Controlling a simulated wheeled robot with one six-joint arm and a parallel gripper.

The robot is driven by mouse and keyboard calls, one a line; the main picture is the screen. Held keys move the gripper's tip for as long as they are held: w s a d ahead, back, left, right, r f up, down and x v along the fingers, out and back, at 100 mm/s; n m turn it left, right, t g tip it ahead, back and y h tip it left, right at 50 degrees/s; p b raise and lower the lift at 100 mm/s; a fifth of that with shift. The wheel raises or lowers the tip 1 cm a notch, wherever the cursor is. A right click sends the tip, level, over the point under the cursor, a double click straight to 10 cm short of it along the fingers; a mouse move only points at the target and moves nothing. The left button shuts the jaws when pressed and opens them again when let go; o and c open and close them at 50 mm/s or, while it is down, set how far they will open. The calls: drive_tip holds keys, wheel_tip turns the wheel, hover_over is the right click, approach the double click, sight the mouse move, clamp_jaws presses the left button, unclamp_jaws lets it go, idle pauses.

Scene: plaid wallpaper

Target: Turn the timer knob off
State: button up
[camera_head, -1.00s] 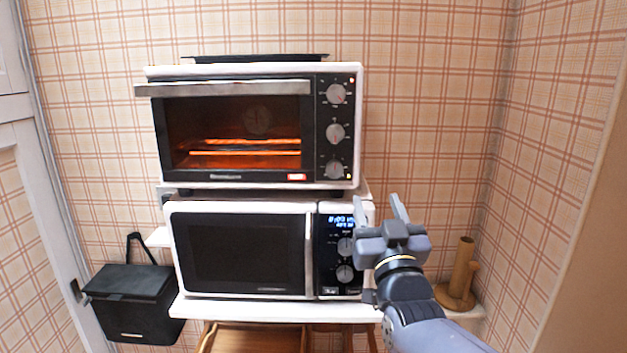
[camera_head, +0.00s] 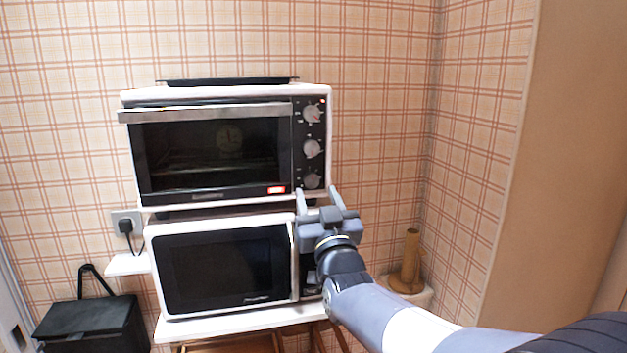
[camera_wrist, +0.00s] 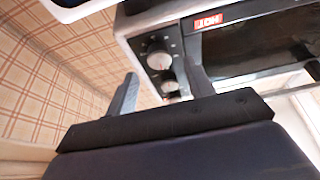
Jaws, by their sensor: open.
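The white toaster oven (camera_head: 228,92) stands on top of a microwave (camera_head: 215,265). Its black right panel carries a top knob (camera_head: 312,113), a middle knob (camera_head: 312,148) and a bottom knob (camera_head: 312,181); labels are too small to tell which is the timer. My gripper (camera_head: 318,192) is open, fingers pointing up, just below and in front of the bottom knob.
My gripper covers most of the microwave's control panel. A wooden holder (camera_head: 410,260) stands at the right, a black bin (camera_head: 90,322) at the lower left. A plug (camera_head: 125,226) sits in the wall socket. A flat black tray (camera_head: 228,81) lies on the oven.

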sight(312, 183)
drive_tip(key=shift+p+x, duration=0.45)
drive_tip(key=shift+x, duration=1.3)
drive_tip(key=shift+c, duration=0.2)
drive_tip(key=c, duration=0.9)
drive_tip(key=shift+f+b, duration=0.1)
drive_tip(key=shift+b, duration=0.25)
